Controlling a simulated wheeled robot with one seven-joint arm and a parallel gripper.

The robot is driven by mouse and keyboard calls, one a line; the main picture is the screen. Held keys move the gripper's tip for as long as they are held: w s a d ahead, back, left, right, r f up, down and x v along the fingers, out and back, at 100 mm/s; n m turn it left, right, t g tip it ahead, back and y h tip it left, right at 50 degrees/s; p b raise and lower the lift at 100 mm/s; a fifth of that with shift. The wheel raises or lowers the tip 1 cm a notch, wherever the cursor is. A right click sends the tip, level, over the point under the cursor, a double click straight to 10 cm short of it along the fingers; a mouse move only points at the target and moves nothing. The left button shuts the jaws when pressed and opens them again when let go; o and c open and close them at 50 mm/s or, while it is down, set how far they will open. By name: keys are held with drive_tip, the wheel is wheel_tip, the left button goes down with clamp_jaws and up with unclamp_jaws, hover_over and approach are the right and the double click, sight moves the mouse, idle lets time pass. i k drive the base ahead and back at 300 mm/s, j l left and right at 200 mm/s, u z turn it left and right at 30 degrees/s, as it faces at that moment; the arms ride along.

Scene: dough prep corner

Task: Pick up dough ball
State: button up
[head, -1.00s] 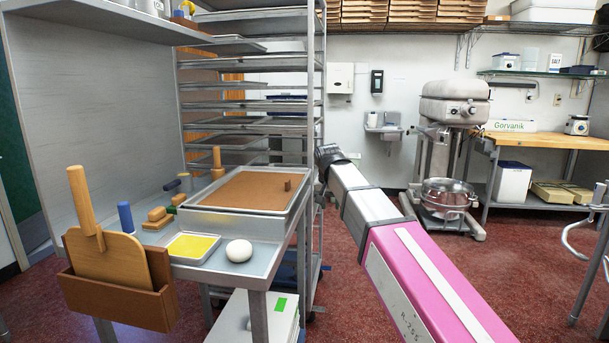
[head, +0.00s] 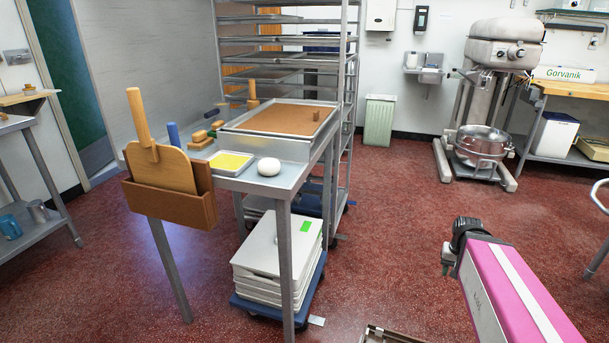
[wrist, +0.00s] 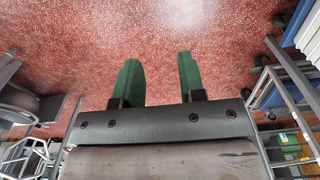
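A white dough ball (head: 269,167) rests on the near right corner of the metal table (head: 284,185), just right of a small tray with a yellow surface (head: 231,162). My gripper (wrist: 162,80) shows two green fingers in the wrist view, spread apart with only red floor between them. In the head view my pink arm is at the lower right, well away from the table and the dough ball. The dough ball does not show clearly in the wrist view.
A wooden holder (head: 170,211) with a paddle hangs on the table's near left edge. A large tray with a brown surface (head: 285,119) sits behind the ball. Stacked white boxes (head: 270,262) stand below. A mixer (head: 489,150) stands at the back right. Red floor between is open.

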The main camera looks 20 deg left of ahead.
sight(266, 166)
drive_tip(key=i+l+u, duration=0.1)
drive_tip(key=u, duration=1.35)
